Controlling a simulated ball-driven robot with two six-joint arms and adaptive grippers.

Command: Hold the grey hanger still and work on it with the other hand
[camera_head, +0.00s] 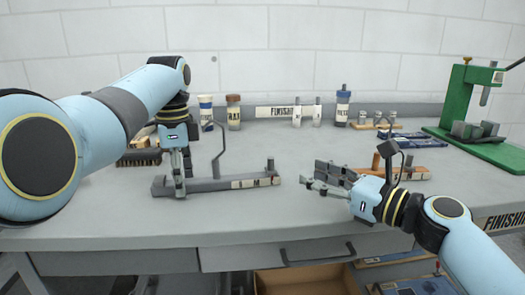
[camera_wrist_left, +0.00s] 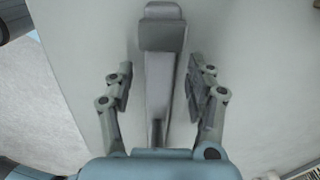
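The grey hanger (camera_head: 228,184) lies on the table in the head view, a long flat bar with a short peg and a label at its right end and a bent wire hook rising from it. My left gripper (camera_head: 181,184) points down at the left part of the bar. In the left wrist view its two fingers (camera_wrist_left: 161,90) stand apart on either side of the bar (camera_wrist_left: 159,80), with a gap on each side. My right gripper (camera_head: 318,187) is right of the hanger, low over the table and pointing left, apart from the hanger. Its finger spacing is unclear.
A dark blocky piece (camera_head: 334,172) is directly behind the right gripper's fingers. An orange-brown hanger (camera_head: 412,173) lies right of it. Bottles (camera_head: 233,112) stand along the wall, a brush (camera_head: 139,158) lies left, and a green press (camera_head: 463,105) stands right. The table's front strip is clear.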

